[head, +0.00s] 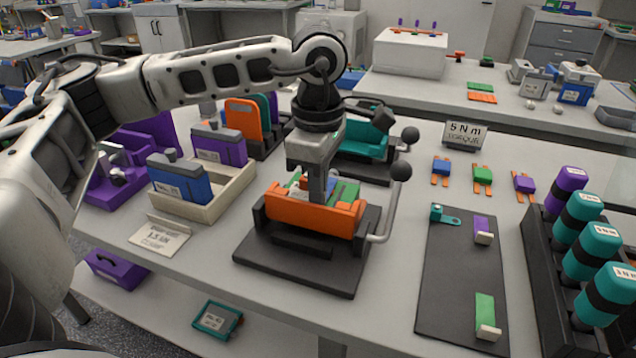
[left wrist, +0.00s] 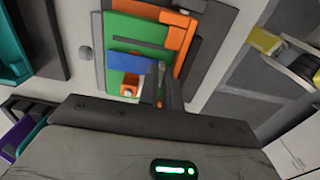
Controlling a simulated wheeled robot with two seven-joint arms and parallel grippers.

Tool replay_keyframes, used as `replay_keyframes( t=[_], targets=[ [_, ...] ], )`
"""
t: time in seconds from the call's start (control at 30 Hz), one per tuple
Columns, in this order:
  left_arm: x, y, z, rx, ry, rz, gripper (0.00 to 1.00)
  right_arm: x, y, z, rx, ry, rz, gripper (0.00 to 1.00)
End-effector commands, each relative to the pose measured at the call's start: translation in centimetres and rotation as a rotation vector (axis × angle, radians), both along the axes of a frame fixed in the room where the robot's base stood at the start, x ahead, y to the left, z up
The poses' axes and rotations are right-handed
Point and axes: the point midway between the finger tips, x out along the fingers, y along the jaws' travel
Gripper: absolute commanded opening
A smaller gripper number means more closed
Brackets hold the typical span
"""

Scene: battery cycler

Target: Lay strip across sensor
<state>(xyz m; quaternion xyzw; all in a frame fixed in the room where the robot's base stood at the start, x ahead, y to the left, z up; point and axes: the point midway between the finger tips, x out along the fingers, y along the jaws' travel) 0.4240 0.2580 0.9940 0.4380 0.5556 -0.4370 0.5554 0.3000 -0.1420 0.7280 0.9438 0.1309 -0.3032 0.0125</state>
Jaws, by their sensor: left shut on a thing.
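An orange-walled fixture (head: 315,211) stands on a dark base plate with a bent grey handle at its right. My left gripper (head: 318,190) points down into it, just behind the orange front wall. It also shows in the left wrist view (left wrist: 161,72), its fingers close together. It is shut on a thin piece that I take to be the strip; the fingers mostly hide it. Inside the fixture are green parts (left wrist: 140,28), a blue block (left wrist: 139,64) and a small whitish-orange part (left wrist: 130,86), perhaps the sensor. I cannot tell whether the piece touches it. My right gripper is not in view.
A cream tray (head: 225,199) with blue and purple boxes stands at the left. A teal fixture (head: 360,140) is close behind. A dark mat (head: 458,260) with small parts and a rack (head: 562,315) of teal and purple cylinders are at the right.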

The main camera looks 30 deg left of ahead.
Motion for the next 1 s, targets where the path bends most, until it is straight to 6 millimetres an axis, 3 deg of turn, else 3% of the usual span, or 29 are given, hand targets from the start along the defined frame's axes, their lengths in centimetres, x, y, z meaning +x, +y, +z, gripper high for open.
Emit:
replay_keyframes(
  t=[0.03, 0.1, 0.67, 0.77, 1.0],
  targets=[
    [0.0, 0.0, 0.0, 0.0, 0.0, 0.0, 0.11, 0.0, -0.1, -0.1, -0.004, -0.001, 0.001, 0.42],
    [0.0, 0.0, 0.0, 0.001, 0.001, -0.001, 0.31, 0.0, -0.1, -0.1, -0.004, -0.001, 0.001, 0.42],
    [-0.3, -0.1, -0.2, 0.001, 0.012, -0.005, 0.31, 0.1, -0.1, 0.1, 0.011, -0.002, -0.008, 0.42],
    [-0.1, -0.1, 1.4, 0.001, 0.006, -0.005, 0.31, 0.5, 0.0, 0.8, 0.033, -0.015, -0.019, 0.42],
    [0.1, -0.1, 7.5, -0.001, -0.002, -0.002, 0.31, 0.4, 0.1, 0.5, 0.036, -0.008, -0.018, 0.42]
  ],
)
